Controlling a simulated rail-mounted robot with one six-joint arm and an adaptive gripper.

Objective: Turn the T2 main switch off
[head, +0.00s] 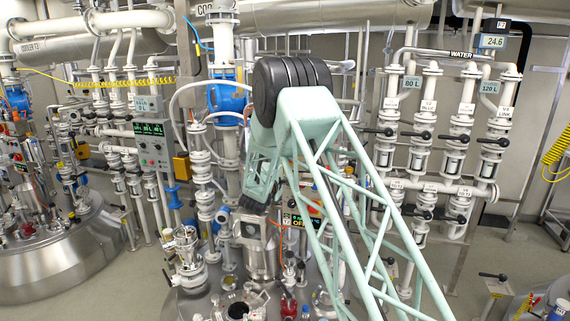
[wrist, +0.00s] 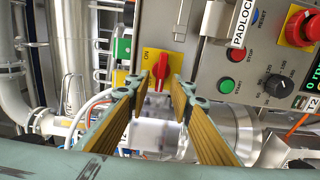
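The main switch in the wrist view is a red rotary handle (wrist: 160,68) on a yellow plate (wrist: 142,62), with an ON marking beside it. The handle stands roughly upright in the picture. My gripper (wrist: 160,88) is open, with one yellow-padded finger on each side of the handle's line. The fingertips are close to the handle; I cannot tell whether they touch it. The grey control box (wrist: 245,62) beside it carries a T2 label (wrist: 302,102). In the head view my gripper (head: 254,205) is dark and partly covered by my arm, and the switch is hidden.
The box has a red emergency button (wrist: 303,27), a green button (wrist: 227,85), a red button (wrist: 232,54) and a black knob (wrist: 278,86) to the right of my fingers. Pipes (wrist: 22,75) stand at left. Below my gripper in the head view are vessel fittings (head: 235,308).

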